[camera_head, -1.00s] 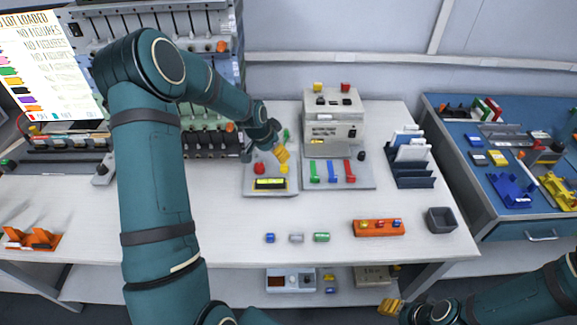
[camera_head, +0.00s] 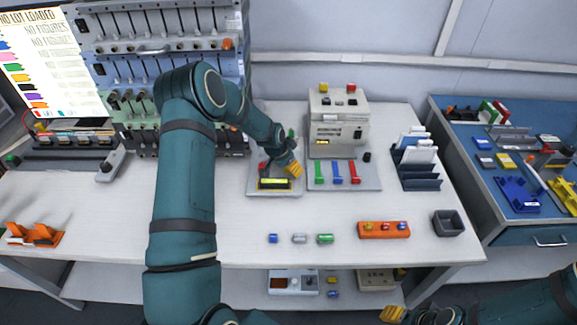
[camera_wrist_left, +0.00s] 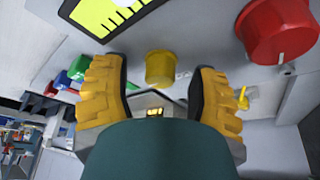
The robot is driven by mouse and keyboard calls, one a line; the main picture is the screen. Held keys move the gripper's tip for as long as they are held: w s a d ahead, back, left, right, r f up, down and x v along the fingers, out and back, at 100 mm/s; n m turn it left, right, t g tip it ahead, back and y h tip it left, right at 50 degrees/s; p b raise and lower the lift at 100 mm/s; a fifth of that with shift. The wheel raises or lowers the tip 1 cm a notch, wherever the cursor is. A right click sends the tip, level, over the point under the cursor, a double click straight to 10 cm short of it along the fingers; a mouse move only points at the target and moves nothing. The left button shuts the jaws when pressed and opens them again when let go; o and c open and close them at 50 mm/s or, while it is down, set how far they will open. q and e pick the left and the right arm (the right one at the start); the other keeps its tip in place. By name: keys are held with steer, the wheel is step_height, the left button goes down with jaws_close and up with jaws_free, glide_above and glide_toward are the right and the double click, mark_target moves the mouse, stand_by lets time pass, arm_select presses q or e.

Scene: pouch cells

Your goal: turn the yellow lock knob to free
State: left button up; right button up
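The yellow lock knob (camera_wrist_left: 160,68) shows in the left wrist view between the two yellow fingers of my left gripper (camera_wrist_left: 158,92). The fingers are spread, with space on both sides of the knob. In the head view my left gripper (camera_head: 292,168) is low over the small grey panel (camera_head: 257,190) and hides the knob. A red knob (camera_wrist_left: 277,30) is to the right in the wrist view, beside a lit yellow-green display (camera_wrist_left: 98,14). My right gripper (camera_head: 393,313) is at the bottom edge of the head view; its finger opening is unclear.
A grey box machine (camera_head: 324,145) with green, blue and red levers stands just right of the panel. Small cells (camera_head: 300,238) and an orange holder (camera_head: 383,230) lie toward the front. A rack (camera_head: 417,178) stands farther right. The white table (camera_head: 215,205) has free room in front.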

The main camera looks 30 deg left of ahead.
arm_select(q)
jaws_close()
steer(key=shift+d+n+y+b, duration=0.15)
steer(key=shift+n+y+b, duration=0.3)
steer(key=shift+n, duration=0.65)
steer(key=n+y, duration=0.1)
steer(key=n, duration=0.2)
steer(key=n+y, duration=0.1)
steer(key=n, duration=0.2)
steer(key=n+y, duration=0.1)
steer(key=n, duration=0.2)
steer(key=shift+g+p, duration=0.4)
steer(key=shift+n+g+y+p, duration=0.2)
steer(key=shift+n+g+y, duration=0.2)
steer(key=shift+n, duration=0.8)
steer(key=shift+n+g+y+p, duration=0.25)
steer(key=shift+n+g, duration=0.15)
steer(key=shift+n, duration=0.8)
